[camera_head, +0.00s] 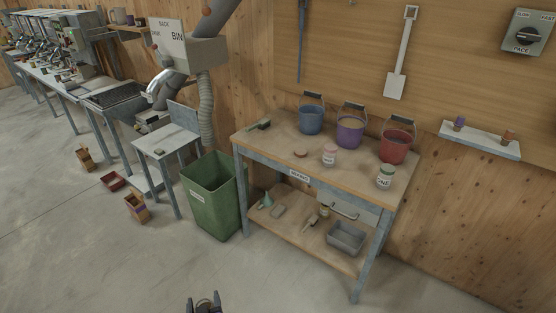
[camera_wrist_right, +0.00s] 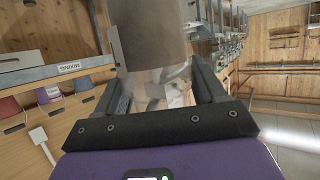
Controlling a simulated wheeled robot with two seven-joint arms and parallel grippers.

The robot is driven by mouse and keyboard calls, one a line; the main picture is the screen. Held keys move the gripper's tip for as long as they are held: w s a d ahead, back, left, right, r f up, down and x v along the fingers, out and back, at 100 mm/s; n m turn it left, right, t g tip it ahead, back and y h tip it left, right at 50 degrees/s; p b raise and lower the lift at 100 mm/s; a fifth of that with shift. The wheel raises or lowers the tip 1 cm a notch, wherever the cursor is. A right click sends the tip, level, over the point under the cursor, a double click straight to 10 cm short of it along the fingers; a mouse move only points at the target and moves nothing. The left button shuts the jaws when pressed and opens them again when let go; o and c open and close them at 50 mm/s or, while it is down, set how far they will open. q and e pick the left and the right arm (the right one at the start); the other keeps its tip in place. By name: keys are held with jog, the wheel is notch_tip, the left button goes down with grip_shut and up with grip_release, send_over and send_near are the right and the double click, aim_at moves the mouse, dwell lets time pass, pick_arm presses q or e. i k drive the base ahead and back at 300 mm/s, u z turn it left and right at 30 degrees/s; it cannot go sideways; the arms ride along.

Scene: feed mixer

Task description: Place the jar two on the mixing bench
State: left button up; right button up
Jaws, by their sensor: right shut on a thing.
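The mixing bench (camera_head: 262,145) stands right of centre in the head view, with a MIXING label on its front. My right gripper (camera_head: 204,299) is at the bottom edge, short of the bench. In the right wrist view it is shut on a grey-brown, jar-like cylinder (camera_wrist_right: 154,40), clear of the bench. No label on it can be read. My left gripper is not in view.
Blue (camera_head: 311,120), purple (camera_head: 349,133) and red (camera_head: 396,146) buckets line the bench's back. A small round lid (camera_head: 300,154) and a scoop (camera_head: 260,125) lie on top. A green bin (camera_head: 212,197) stands left of the bench. The floor in front is clear.

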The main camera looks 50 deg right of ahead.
aim_at(278, 142)
jog(key=z, duration=0.45)
jog(key=i, duration=1.45)
jog(key=z, duration=0.95)
